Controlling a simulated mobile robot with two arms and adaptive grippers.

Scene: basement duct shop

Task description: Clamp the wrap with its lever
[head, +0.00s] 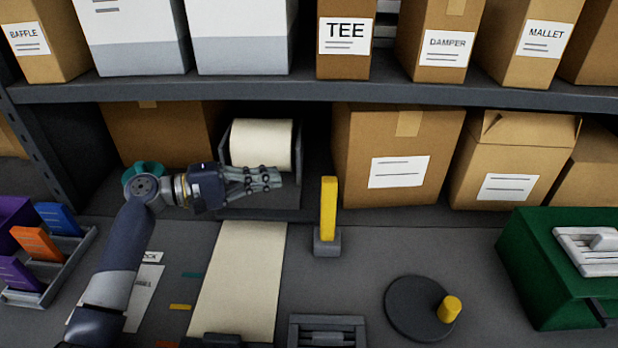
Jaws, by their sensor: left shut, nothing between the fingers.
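The cream wrap (240,283) runs from a roll (261,144) in a dark grey holder (292,195) down the bench toward me. A yellow lever (329,207) stands upright in a grey block (327,242), just right of the wrap strip. My left gripper (279,178) is shut and empty, in front of the lower part of the roll, left of the lever and apart from it. It hides part of the holder. My right gripper is not in view.
A dark round disc (410,308) with a yellow knob (449,309) lies right of the lever. A green case (545,270) stands at the right edge. A rack of coloured cards (38,245) stands at left. Boxes and a shelf (300,92) close off the back.

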